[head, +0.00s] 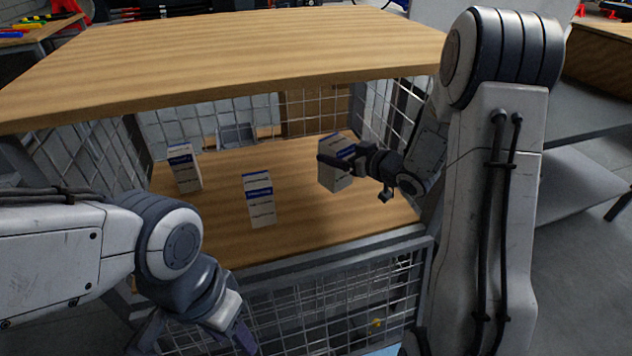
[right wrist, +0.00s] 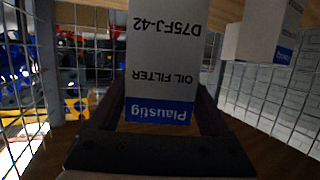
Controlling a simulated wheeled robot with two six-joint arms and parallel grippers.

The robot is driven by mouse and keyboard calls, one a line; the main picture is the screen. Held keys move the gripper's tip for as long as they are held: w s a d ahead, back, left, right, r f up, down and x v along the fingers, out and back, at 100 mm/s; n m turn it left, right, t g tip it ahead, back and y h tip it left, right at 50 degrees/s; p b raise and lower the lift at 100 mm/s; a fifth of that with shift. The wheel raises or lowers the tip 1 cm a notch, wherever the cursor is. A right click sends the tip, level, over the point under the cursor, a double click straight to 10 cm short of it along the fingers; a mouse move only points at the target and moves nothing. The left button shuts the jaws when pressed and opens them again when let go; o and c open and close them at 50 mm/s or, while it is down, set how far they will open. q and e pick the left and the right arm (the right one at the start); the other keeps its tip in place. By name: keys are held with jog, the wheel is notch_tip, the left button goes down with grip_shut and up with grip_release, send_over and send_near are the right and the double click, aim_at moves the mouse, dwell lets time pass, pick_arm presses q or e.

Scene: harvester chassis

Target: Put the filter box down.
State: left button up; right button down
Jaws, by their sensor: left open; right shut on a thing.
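A white and blue oil filter box (head: 331,179) is in my right gripper (head: 340,163), inside the caged shelf at its right side. In the right wrist view the same box (right wrist: 162,60), marked "Plaustig OIL FILTER", stands between the two fingers. The box looks roughly upright over the lower wooden shelf board (head: 310,215). I cannot tell whether its base touches the board. My left gripper (head: 205,345) is low at the front left, outside the cage, open and empty, partly cut off by the picture's edge.
Two similar boxes stand on the board, one at the middle (head: 259,200) and one at the back left (head: 184,167). Wire mesh (head: 335,300) closes the front below the board and the sides. A wooden top (head: 230,55) covers the shelf. Bare board lies between the middle box and the held one.

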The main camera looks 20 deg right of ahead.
aim_at(336, 176)
notch_tip(336, 176, down, 7)
jog(key=b, duration=0.2)
jog(key=shift+r+b, duration=0.15)
jog(key=shift+b, duration=0.2)
grip_release()
jog(key=shift+f, duration=0.2)
